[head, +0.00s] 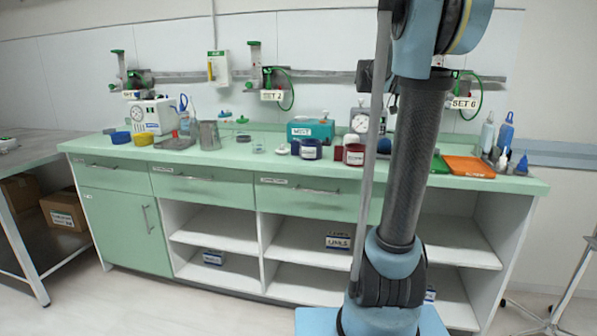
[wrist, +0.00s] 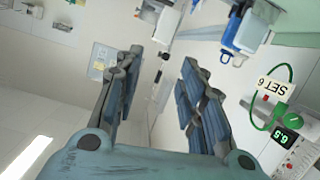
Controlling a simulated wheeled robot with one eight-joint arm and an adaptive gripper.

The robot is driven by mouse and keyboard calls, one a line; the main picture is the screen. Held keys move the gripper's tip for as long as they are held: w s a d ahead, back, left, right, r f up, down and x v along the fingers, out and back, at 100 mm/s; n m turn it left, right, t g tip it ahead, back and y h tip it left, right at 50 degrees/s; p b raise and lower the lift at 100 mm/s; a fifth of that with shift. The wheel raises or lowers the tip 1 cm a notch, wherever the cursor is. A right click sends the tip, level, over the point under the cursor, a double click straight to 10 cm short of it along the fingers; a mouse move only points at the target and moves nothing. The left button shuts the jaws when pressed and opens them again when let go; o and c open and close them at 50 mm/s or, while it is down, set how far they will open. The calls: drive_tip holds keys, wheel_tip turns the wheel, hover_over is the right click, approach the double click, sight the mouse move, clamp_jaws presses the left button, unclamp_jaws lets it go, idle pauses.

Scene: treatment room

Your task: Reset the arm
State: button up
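My arm (head: 405,160) stands upright in front of the counter in the head view, and its upper part runs out of the top of the picture. My gripper is outside the head view. In the wrist view my gripper (wrist: 160,62) has its two fingers well apart, with nothing between them. Beyond the fingers is pale wall, and the view is tilted. A SET 6 label (wrist: 272,88) with a green hose shows at the right of the wrist view.
The green counter (head: 225,160) carries a beaker (head: 209,135), a teal box (head: 311,132), jars, an orange tray (head: 469,166) and bottles (head: 505,132). Open shelves (head: 220,233) lie below. A metal table (head: 40,150) stands left. A stand's leg (head: 572,285) is at right.

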drive_tip(key=s+a+f+n+t+y, duration=0.1)
drive_tip(key=s+a+f+n+y, duration=0.3)
drive_tip(key=f, duration=0.8)
drive_tip(key=s+a+f+n+t+y, duration=0.2)
drive_tip(key=s+a+f+n+y, duration=0.3)
drive_tip(key=s+a+f+n, duration=0.3)
drive_tip(key=s+a+f+n+t+y, duration=0.2)
drive_tip(key=s+a+f+n+y, duration=0.3)
drive_tip(key=s+a+f, duration=0.7)
wheel_tip(320, 180, down, 6)
drive_tip(key=shift+a+r+n, duration=0.15)
drive_tip(key=shift+a+n, duration=0.95)
drive_tip(key=shift+a, duration=0.15)
drive_tip(key=shift+c, duration=0.4)
drive_tip(key=shift+s, duration=0.15)
